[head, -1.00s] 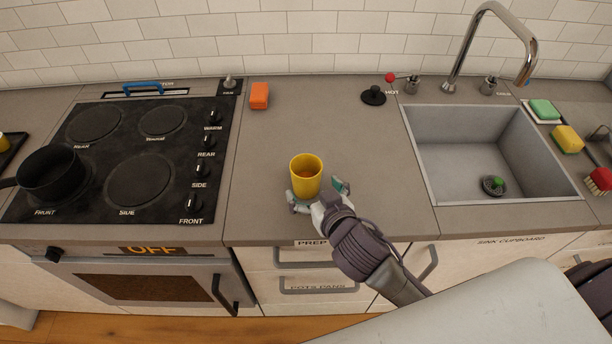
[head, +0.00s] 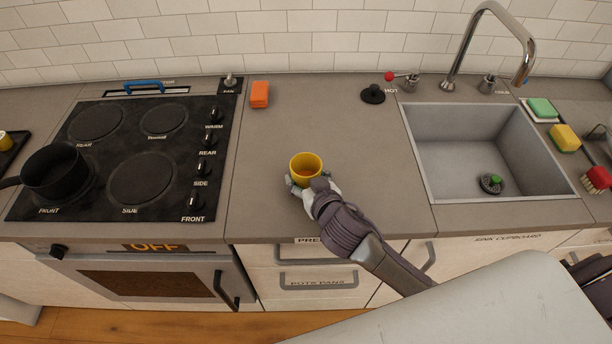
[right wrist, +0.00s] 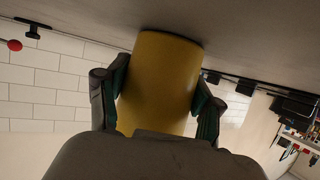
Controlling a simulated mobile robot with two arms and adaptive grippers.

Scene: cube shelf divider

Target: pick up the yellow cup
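The yellow cup (head: 305,161) stands upright on the counter between the stove and the sink. Its open top shows an orange-brown inside. My right gripper (head: 308,184) is at the cup's near side, with its fingers around the lower body, which they partly hide. In the right wrist view, which is upside down, the cup (right wrist: 160,85) lies between the two fingers (right wrist: 160,100). The finger pads appear to press against both its sides, and its base appears to rest on the counter. My left gripper is not in view.
A stove (head: 120,160) with a black pot (head: 55,170) is on the left. An orange sponge (head: 260,94) lies behind the cup. A black sink plug (head: 373,94) and the sink (head: 490,199) are to the right. The counter around the cup is clear.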

